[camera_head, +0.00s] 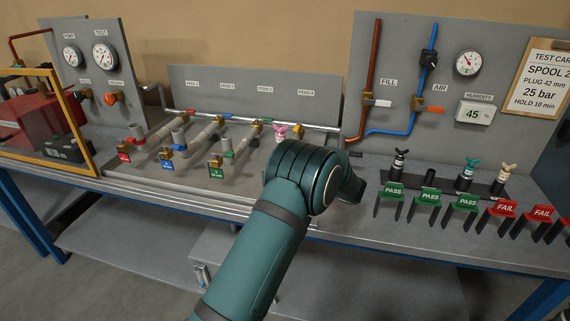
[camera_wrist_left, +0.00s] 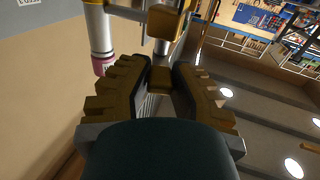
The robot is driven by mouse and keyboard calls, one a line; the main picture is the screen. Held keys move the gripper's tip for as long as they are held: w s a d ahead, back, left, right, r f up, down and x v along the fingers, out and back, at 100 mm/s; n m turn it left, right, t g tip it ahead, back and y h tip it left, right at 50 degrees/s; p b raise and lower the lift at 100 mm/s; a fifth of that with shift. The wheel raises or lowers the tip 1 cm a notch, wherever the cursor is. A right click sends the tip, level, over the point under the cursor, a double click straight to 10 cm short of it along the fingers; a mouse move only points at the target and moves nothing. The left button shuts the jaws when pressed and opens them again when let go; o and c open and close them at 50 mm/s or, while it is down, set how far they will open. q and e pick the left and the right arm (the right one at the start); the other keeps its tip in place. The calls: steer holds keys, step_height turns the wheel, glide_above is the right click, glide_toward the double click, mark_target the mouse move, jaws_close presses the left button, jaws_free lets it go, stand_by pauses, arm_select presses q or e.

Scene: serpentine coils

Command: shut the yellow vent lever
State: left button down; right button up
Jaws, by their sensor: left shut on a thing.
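My left gripper (camera_wrist_left: 160,70) shows in the left wrist view, its two ridged fingers closed on a small yellow block, which looks like the yellow vent lever (camera_wrist_left: 160,80). A brass fitting (camera_wrist_left: 164,20) is just beyond the fingertips. In the head view my teal left arm reaches up to the right end of the pipe panel, and its wrist hides the gripper and what it holds. A small yellow part (camera_head: 298,130) shows just above the wrist, beside a pink handle (camera_head: 280,131). My right gripper is in neither view.
Several pipes with brass valves (camera_head: 167,152) run across the bench tray left of my arm. A pink-ended pipe (camera_wrist_left: 103,62) stands close to the left finger. To the right are plugs (camera_head: 465,177) on a rack, green PASS tags (camera_head: 429,196) and red FAIL tags (camera_head: 503,208).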

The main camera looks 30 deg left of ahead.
arm_select(q)
steer(key=n+g, duration=0.1)
steer(key=w+n+g, duration=0.1)
steer(key=g, duration=0.1)
steer(key=shift+a, duration=0.1)
steer(key=shift+w+r+n+g, duration=0.1)
steer(key=shift+w+n+g, duration=0.1)
steer(key=shift+n+g, duration=0.7)
steer(key=shift+a+r+g+h, duration=0.15)
steer(key=shift+g+h, duration=0.15)
steer(key=shift+g, duration=0.2)
steer(key=c, duration=0.8)
jaws_free()
step_height(320, 180, up, 10)
steer(key=shift+f, duration=0.1)
